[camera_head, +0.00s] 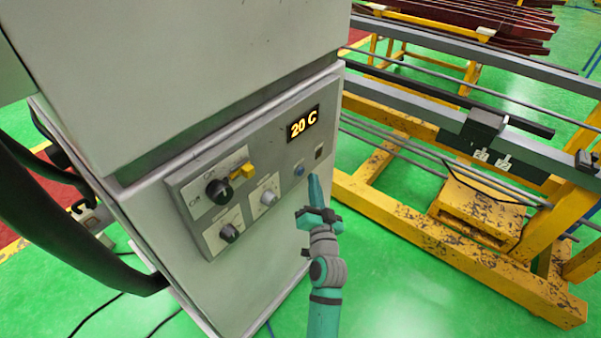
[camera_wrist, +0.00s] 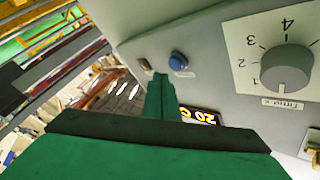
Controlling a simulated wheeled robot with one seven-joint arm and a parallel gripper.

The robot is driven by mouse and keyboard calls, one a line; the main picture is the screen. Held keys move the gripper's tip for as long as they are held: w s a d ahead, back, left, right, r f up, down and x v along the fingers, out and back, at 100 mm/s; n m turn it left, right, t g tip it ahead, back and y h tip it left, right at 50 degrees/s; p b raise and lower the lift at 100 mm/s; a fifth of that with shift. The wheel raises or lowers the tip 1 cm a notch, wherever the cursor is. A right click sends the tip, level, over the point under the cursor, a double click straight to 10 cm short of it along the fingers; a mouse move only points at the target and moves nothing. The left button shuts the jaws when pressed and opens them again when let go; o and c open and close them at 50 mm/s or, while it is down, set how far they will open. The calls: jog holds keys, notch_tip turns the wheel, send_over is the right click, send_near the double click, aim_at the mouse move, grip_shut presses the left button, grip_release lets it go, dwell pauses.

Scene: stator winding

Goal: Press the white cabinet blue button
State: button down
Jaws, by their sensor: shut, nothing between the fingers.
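The white cabinet (camera_head: 140,235) stands at the left in the head view, with a grey control panel on its front. The blue button (camera_head: 299,170) is on the right part of that panel, below the yellow "20 C" display (camera_head: 302,125). My gripper (camera_head: 314,180) is shut and empty, its tip just to the right of and below the button in the head view. In the wrist view the blue button (camera_wrist: 178,60) shows clear of the shut fingers (camera_wrist: 160,80), just beyond and to the right of their tip. I cannot tell whether the tip touches the panel.
The panel also carries a black rotary switch (camera_head: 218,190), a yellow lever (camera_head: 243,171), a grey dial (camera_head: 268,198), a dark knob (camera_head: 229,233) and a small rocker switch (camera_head: 319,151). A yellow metal frame (camera_head: 400,215) stands at the right. Green floor lies between.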

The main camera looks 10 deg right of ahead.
jog(key=shift+s+d, duration=0.65)
jog(key=shift+s, duration=0.2)
jog(key=shift+s+d, duration=0.6)
jog(key=shift+s, duration=0.2)
jog(key=s+a+f+n+g, duration=0.1)
jog(key=s+a+f, duration=0.55)
jog(key=s, duration=0.25)
jog(key=s+a+f+n+g, duration=0.1)
jog(key=s+a+f+g, duration=0.1)
jog(key=s+a+f, duration=0.5)
jog(key=s+a+r+n+y, duration=0.1)
jog(key=s+a+n, duration=0.2)
jog(key=s, duration=1)
jog(key=s+a+r+n+g+y, duration=0.1)
jog(key=s+a+n, duration=0.2)
jog(key=s, duration=1)
jog(key=shift+s+a+r+n, duration=0.35)
jog(key=shift+a+r+n, duration=0.05)
